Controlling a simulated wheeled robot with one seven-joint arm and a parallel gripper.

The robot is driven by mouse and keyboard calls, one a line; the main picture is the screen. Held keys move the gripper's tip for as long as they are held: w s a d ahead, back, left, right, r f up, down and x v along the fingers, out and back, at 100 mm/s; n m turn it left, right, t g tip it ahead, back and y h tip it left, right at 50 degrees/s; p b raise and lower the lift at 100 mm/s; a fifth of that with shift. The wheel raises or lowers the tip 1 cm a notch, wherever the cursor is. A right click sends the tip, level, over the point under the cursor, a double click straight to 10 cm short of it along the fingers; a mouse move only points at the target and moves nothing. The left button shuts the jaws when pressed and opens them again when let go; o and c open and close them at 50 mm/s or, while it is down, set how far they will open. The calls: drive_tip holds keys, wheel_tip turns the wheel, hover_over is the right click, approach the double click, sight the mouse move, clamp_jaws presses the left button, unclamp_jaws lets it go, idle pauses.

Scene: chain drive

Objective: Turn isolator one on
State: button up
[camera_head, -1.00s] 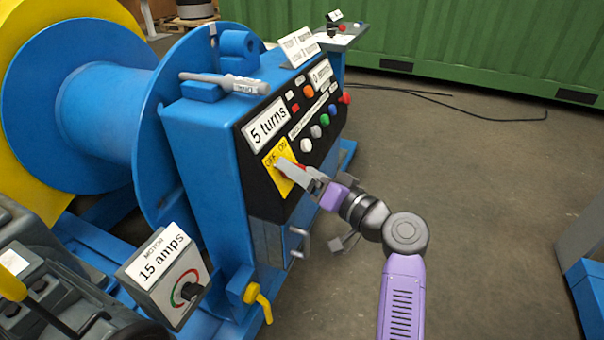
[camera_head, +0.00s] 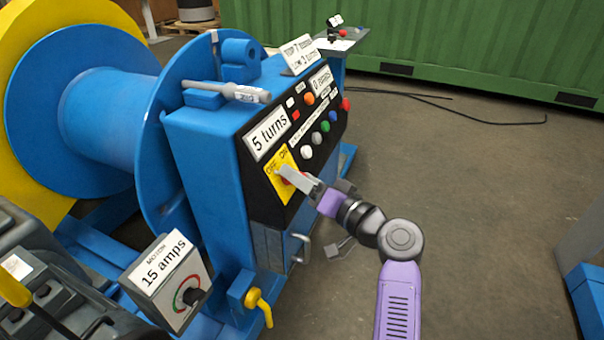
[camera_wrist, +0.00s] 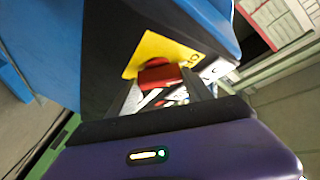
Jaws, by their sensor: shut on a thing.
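A yellow isolator plate (camera_head: 279,174) with OFF and ON lettering is on the black front panel of the blue machine. In the head view my gripper (camera_head: 285,173) reaches it from the right and covers most of its knob. In the wrist view the red isolator handle (camera_wrist: 160,74) lies between my fingers, against the yellow plate (camera_wrist: 165,50). My gripper (camera_wrist: 168,92) is shut on the red handle. The handle's exact angle against the lettering is hard to tell.
A grey motor dial box (camera_head: 168,280) stands lower left. A yellow valve handle (camera_head: 261,305) and a metal handle (camera_head: 301,246) jut out below.

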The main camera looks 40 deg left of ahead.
drive_tip(key=shift+a+r+m+h+p, duration=0.15)
drive_tip(key=shift+m+h+p, duration=2)
drive_tip(key=shift+p, duration=2.9)
drive_tip(key=shift+r+m+h+p, duration=0.25)
drive_tip(key=shift+m+h+p, duration=0.75)
drive_tip(key=shift+m+p, duration=3.15)
drive_tip(key=shift+a+r+m+h+p, duration=0.15)
drive_tip(key=shift+m+h+p, duration=1.55)
drive_tip(key=shift+p, duration=4.2)
drive_tip(key=shift+d, duration=0.1)
drive_tip(key=o, duration=1.4)
drive_tip(key=shift+c, duration=0.2)
drive_tip(key=shift+r, duration=0.1)
drive_tip(key=p+v, duration=0.4)
drive_tip(key=v, duration=0.3)
drive_tip(key=shift+d+r+p, duration=0.25)
drive_tip(key=shift+r+p, duration=0.05)
drive_tip(key=shift+p, duration=0.1)
